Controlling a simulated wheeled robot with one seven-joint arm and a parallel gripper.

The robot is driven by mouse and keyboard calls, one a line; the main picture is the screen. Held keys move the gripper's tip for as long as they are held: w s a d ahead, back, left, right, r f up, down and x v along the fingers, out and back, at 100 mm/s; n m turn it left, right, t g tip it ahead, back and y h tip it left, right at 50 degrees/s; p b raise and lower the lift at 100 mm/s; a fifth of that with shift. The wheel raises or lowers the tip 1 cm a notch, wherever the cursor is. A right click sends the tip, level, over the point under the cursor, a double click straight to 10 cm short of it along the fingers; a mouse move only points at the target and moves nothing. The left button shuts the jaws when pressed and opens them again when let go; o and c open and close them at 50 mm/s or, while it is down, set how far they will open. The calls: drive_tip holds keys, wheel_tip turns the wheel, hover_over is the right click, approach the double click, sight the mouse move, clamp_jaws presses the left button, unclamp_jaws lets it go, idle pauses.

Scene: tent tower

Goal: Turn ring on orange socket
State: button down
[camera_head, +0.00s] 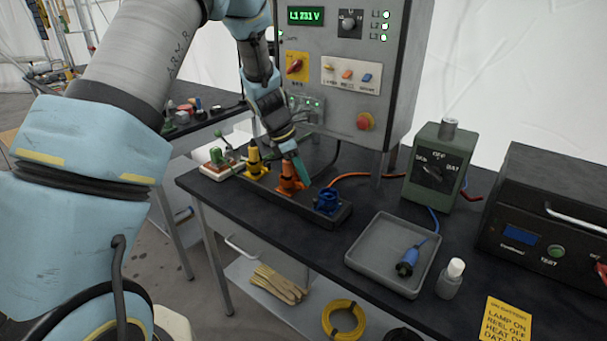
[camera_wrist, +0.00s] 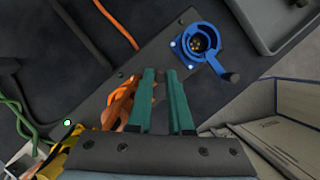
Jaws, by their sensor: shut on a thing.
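The orange socket (camera_head: 287,182) stands between the yellow socket (camera_head: 255,163) and the blue socket (camera_head: 327,201) on a dark strip on the bench. In the wrist view the orange socket (camera_wrist: 116,104) shows at the left of my green fingers, partly covered by them. My gripper (camera_wrist: 159,76) reaches down beside it and is shut with a narrow gap between the fingers. The part of the ring in the gap is mostly hidden. The blue socket (camera_wrist: 204,44) is open, with a dark tab at its lower right.
A grey control panel (camera_head: 342,95) stands behind the sockets. A grey tray (camera_head: 361,262) with a blue plug (camera_head: 407,262) lies to the right, near a small bottle (camera_head: 450,280). A green box (camera_head: 437,166) and a black case (camera_head: 545,210) stand further right. Orange cable runs behind the strip.

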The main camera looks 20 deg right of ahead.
drive_tip(key=shift+a+m, duration=0.1)
drive_tip(key=shift+m, duration=0.2)
drive_tip(key=a+m, duration=0.1)
drive_tip(key=m, duration=0.1)
drive_tip(key=a+m+g, duration=0.1)
drive_tip(key=m, duration=0.1)
drive_tip(key=shift+s+a+g+y, duration=0.1)
drive_tip(key=shift+s+g+y, duration=0.1)
drive_tip(key=shift+g+y, duration=0.15)
drive_tip(key=w+a+m+g+y, duration=0.1)
drive_tip(key=w+a+m+y, duration=0.2)
drive_tip(key=m, duration=1)
drive_tip(key=shift+w+a+y, duration=0.15)
drive_tip(key=shift+a+y, duration=0.7)
drive_tip(key=shift+a, duration=0.25)
drive_tip(key=shift+m, duration=0.3)
drive_tip(key=c, duration=0.8)
unclamp_jaws()
drive_tip(key=shift+c, duration=0.2)
drive_tip(key=shift+w+r, duration=0.1)
